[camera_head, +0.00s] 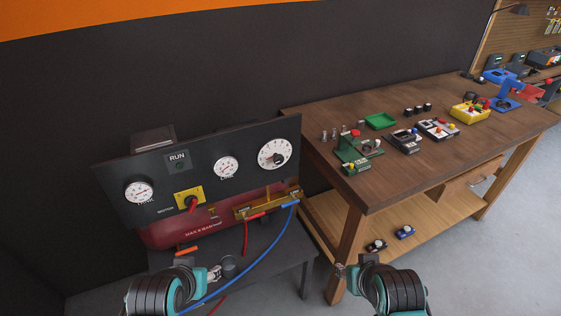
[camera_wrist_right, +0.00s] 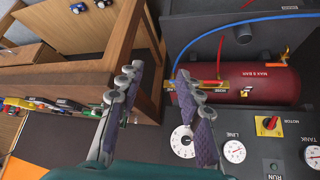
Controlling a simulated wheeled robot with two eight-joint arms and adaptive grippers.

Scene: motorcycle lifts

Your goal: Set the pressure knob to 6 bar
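The pressure knob (camera_head: 275,153) is a black knob on a large white round dial at the right end of the dark panel (camera_head: 240,178). In the right wrist view the dial (camera_wrist_right: 182,141) is partly covered by a finger; its setting is too small to read. My right gripper (camera_wrist_right: 159,73) is open and empty. In the head view it (camera_head: 355,272) is low, below and right of the panel, apart from the knob. My left gripper (camera_head: 214,273) is low in front of the compressor; its finger opening is unclear.
The panel has two gauges, TANK (camera_head: 139,191) and LINE (camera_head: 226,167), and a red motor switch (camera_head: 192,203) on yellow. A blue hose (camera_head: 262,253) hangs in front. A wooden workbench (camera_head: 400,175) with several small items stands right.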

